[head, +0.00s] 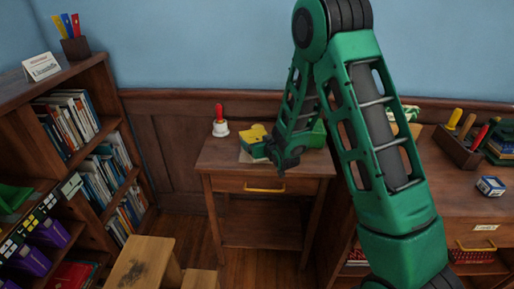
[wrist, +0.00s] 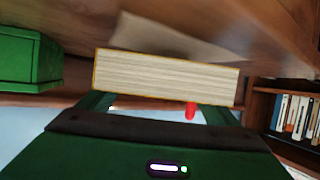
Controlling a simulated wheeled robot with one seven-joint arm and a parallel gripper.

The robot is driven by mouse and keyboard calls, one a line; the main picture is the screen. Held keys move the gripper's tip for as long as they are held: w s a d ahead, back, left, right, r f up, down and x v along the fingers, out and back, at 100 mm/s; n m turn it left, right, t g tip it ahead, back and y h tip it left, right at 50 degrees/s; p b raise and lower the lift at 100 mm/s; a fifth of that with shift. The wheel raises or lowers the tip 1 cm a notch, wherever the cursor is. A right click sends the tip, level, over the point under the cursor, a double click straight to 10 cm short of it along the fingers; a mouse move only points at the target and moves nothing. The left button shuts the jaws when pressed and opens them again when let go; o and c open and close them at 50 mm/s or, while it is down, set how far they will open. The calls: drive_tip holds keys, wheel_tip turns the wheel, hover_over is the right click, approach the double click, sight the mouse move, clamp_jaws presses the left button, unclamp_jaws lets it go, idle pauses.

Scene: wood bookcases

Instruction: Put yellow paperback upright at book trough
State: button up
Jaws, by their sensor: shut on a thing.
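The yellow paperback (head: 253,133) is at my gripper (head: 258,148), over the left part of the small wooden table (head: 222,160). In the wrist view the yellow paperback (wrist: 165,77) shows its pale page edges, with thin yellow cover lines, between the fingers of my gripper (wrist: 165,108). My gripper is shut on it. The wooden tabletop is close by, and I cannot tell whether the book touches it. I cannot identify the book trough for certain; a wooden holder (head: 455,150) with upright coloured items stands on the right-hand desk.
A red-handled bell (head: 220,122) stands at the table's back left. A green box (head: 316,137) sits behind my arm. A pale sheet (wrist: 170,38) lies near the book. A full bookcase (head: 90,150) is at left, and low wooden stools (head: 140,262) stand in front.

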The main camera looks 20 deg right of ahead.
wheel_tip(320, 180, down, 2)
drive_tip(key=shift+f, duration=0.1)
drive_tip(key=o, duration=1.2)
drive_tip(key=shift+s, duration=0.1)
drive_tip(key=v, duration=1.2)
